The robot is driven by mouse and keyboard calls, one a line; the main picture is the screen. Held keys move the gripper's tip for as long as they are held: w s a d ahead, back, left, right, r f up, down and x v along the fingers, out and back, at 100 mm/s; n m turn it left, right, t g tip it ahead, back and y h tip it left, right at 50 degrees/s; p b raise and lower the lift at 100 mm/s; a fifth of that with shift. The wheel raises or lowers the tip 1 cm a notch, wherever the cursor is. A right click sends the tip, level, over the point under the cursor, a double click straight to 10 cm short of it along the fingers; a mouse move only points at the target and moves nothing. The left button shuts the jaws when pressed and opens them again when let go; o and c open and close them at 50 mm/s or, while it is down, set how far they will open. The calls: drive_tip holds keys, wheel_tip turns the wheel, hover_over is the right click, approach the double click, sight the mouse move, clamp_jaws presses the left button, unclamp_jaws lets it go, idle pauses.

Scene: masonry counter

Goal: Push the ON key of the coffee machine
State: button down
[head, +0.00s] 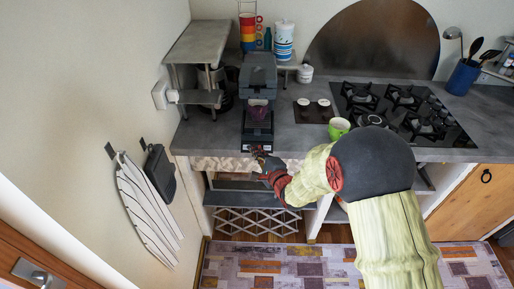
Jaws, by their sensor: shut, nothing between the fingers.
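The coffee machine (259,83) is a dark grey, tall unit standing on the grey counter, left of the hob. A purple part shows at its middle and a dark drip tray at its foot. Its ON key is too small to make out. My gripper (257,151) is at the counter's front edge, just in front of the machine's base, shut and empty. I cannot tell whether it touches the machine. My arm comes in from the lower right.
A green cup (339,127) stands right of the machine, near my arm. A metal shelf (197,44) stands close on the left. Stacked coloured cups (248,31) are behind. The black hob (404,110) lies to the right, and a patterned rug (270,265) covers the floor.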

drive_tip(key=s+r+p, duration=0.1)
drive_tip(key=s+r, duration=0.1)
drive_tip(key=s+r+p, duration=0.1)
drive_tip(key=r+p, duration=0.1)
drive_tip(key=shift+s+r, duration=0.25)
drive_tip(key=shift+s, duration=0.1)
idle(0.4)
